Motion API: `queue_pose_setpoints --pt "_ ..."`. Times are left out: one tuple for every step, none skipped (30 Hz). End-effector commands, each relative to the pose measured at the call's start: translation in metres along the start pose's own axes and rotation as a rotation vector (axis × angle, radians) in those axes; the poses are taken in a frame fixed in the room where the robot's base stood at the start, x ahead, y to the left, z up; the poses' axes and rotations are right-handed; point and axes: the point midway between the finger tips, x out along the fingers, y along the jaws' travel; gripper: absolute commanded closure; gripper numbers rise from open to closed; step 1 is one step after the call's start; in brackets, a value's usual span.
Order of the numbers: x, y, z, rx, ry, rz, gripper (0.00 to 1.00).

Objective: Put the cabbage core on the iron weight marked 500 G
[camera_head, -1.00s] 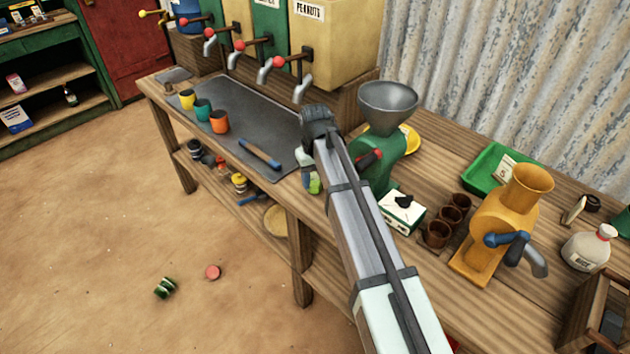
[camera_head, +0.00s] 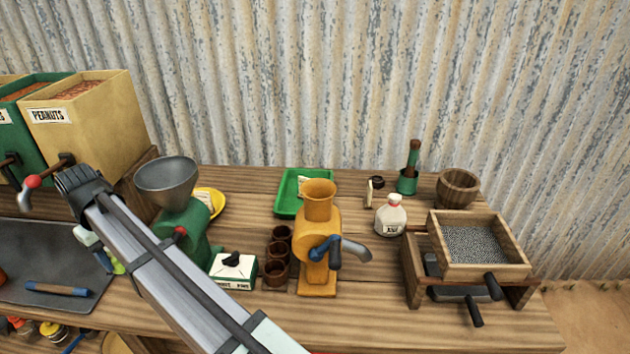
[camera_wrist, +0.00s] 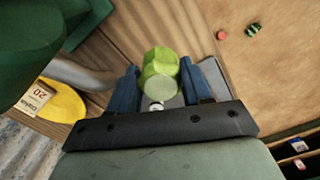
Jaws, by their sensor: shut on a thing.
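The cabbage core is a pale green, faceted, stubby piece (camera_wrist: 160,72) between the blue fingers of my gripper (camera_wrist: 165,82) in the wrist view. My gripper is shut on it. In the head view my gripper (camera_head: 112,258) is at the left, beside the green grinder and near the right edge of the dark tray, with a bit of the green core (camera_head: 118,267) showing past my arm. I cannot make out an iron weight marked 500 G in either view.
The green grinder (camera_head: 184,228) stands close to my arm. Right of it are a white-green box (camera_head: 233,272) with a black thing on top, brown cups (camera_head: 276,271), an orange grinder (camera_head: 318,250), a green tray (camera_head: 288,205) and a wooden sieve box (camera_head: 440,262). Bare counter (camera_head: 375,275) lies between.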

Motion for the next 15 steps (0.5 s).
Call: queue_pose_setpoints --pt "-0.011 0.003 -0.013 0.018 0.003 0.000 0.81" --pt "-0.018 0.004 -0.018 0.030 0.003 0.000 0.81" --pt "-0.028 0.007 -0.026 0.049 0.002 0.000 0.81" --pt "-0.036 0.009 -0.033 0.065 0.003 0.000 0.81" --pt "-0.045 0.013 -0.040 0.083 0.004 0.000 0.81" --pt "-0.058 0.018 -0.048 0.108 0.003 0.000 0.81" --pt "-0.068 0.023 -0.055 0.129 0.003 0.000 0.81" --pt "-0.078 0.029 -0.061 0.149 0.004 0.000 0.81" --pt "-0.091 0.040 -0.067 0.180 0.003 0.000 0.81" --pt "-0.100 0.050 -0.071 0.202 0.003 0.000 0.81" --pt "-0.107 0.060 -0.073 0.222 0.003 0.000 0.81" --pt "-0.115 0.076 -0.074 0.248 0.002 0.000 0.81" --pt "-0.120 0.088 -0.074 0.265 0.002 0.000 0.81" --pt "-0.123 0.101 -0.073 0.281 0.001 0.000 0.81" --pt "-0.126 0.118 -0.070 0.299 0.000 0.000 0.81"
